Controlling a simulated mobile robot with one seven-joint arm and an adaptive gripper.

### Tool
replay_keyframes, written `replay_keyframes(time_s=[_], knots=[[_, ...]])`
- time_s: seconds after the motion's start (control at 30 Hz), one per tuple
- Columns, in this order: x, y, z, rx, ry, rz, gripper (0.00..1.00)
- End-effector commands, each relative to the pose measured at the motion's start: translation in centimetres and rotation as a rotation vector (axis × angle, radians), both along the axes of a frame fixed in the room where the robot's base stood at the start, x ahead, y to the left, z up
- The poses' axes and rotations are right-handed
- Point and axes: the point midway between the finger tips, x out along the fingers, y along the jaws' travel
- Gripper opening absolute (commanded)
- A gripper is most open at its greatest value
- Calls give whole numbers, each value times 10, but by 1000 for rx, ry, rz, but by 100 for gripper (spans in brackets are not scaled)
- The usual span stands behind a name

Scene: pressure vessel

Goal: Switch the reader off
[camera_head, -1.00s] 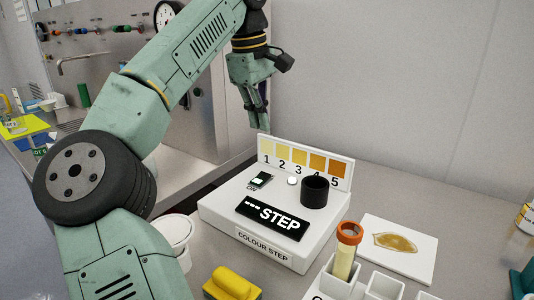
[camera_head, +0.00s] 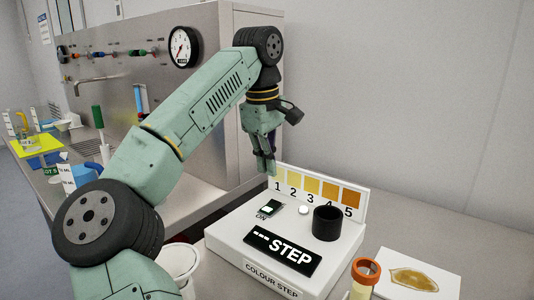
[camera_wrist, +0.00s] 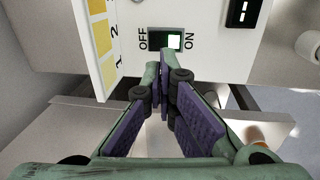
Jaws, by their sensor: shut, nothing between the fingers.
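The reader is a white box (camera_head: 345,262) labelled COLOUR STEP, with a dark display (camera_head: 283,251) reading "--- STEP". Its small rocker switch (camera_head: 268,210) sits at the back left of the top, with a lit white part. In the wrist view the switch (camera_wrist: 165,41) lies between the words OFF and ON, and its bright part is on the ON side. My gripper (camera_head: 268,172) points down, just behind and above the switch, by the colour scale. In the wrist view its fingertips (camera_wrist: 165,62) are together, near the switch's edge. Contact cannot be told.
A colour scale panel (camera_head: 318,191) numbered 1 to 5 stands along the reader's back edge. A black cylindrical well (camera_head: 327,223) and a white button (camera_head: 303,210) are on its top. A steel cabinet (camera_head: 215,60) stands behind.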

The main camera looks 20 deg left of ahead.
Motion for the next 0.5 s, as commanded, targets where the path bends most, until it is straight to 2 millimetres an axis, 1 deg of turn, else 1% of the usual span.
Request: replay_keyframes(time_s=[0.03, 0.2, 0.33, 0.5], knots=[[1, 0, -12, 0, 2, -1, 0], [4, -2, -46, 0, 2, -1, 0], [7, -3, -65, -1, 3, -1, 0], [9, -4, -78, 0, 0, -1, 0]])
